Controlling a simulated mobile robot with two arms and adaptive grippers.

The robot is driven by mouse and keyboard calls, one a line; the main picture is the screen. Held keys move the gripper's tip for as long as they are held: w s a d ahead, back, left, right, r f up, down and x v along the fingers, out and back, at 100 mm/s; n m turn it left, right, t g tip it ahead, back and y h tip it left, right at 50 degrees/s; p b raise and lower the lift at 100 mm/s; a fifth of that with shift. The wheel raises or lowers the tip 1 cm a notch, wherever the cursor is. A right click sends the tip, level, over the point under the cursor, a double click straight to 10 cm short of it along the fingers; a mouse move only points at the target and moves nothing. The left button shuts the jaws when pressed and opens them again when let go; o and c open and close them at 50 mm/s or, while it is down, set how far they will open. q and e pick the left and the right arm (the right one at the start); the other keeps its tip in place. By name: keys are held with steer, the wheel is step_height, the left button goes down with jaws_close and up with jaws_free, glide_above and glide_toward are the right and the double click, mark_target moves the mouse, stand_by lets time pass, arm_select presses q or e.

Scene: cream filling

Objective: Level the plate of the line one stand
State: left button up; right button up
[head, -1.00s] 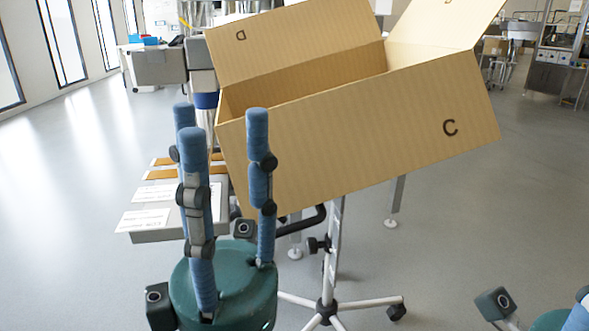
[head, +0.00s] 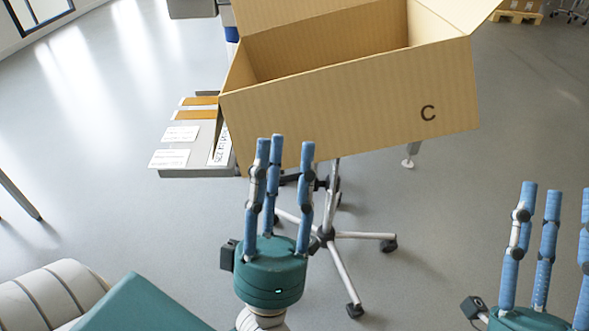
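An open cardboard box (head: 350,110) marked C sits on top of a wheeled stand (head: 330,236) in the head view. The box tilts, its right end higher than its left. The stand's plate is hidden by the box, so its own tilt cannot be seen directly. My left gripper (head: 285,146) points up in front of the box's lower left part, its blue fingers straight, apart and empty. Whether they touch the box cannot be told. My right gripper (head: 556,192) is at the right edge, fingers apart and empty, clear of the box.
A grey shelf (head: 195,172) with white labels and orange strips stands left of the box. The stand's castored legs spread over the grey floor. A table leg (head: 20,200) shows at the left edge. A wooden pallet (head: 516,16) is far back right. Floor right of the stand is clear.

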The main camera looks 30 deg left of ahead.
arm_select(q)
steer(key=w+a+f+n+g+p, duration=0.1)
steer(key=f+n+g+p, duration=0.15)
steer(key=f, duration=0.35)
steer(key=a+f+n+g+p, duration=0.2)
steer(key=f+n+g, duration=0.2)
steer(key=f, duration=0.3)
steer(key=w+a+f+n+g+p, duration=0.1)
steer(key=f+n+g+p, duration=0.15)
steer(key=f, duration=0.35)
steer(key=shift+h, duration=0.4)
steer(key=b+x, duration=0.1)
steer(key=x, duration=0.9)
steer(key=shift+w+a+f, duration=0.1)
steer(key=shift+a+f, duration=0.05)
arm_select(e)
steer(key=w+d+f+g+h, duration=0.1)
steer(key=f+g, duration=0.4)
steer(key=f, duration=0.5)
steer(key=w+d+f+g+h, duration=0.1)
steer(key=w+f+g+h, duration=0.1)
steer(key=f+g, duration=0.4)
step_height(320, 180, down, 4)
steer(key=shift+w+d+r+h, duration=0.1)
steer(key=shift+w+d+h, duration=0.3)
steer(key=shift+w, duration=0.15)
arm_select(q)
jaws_close()
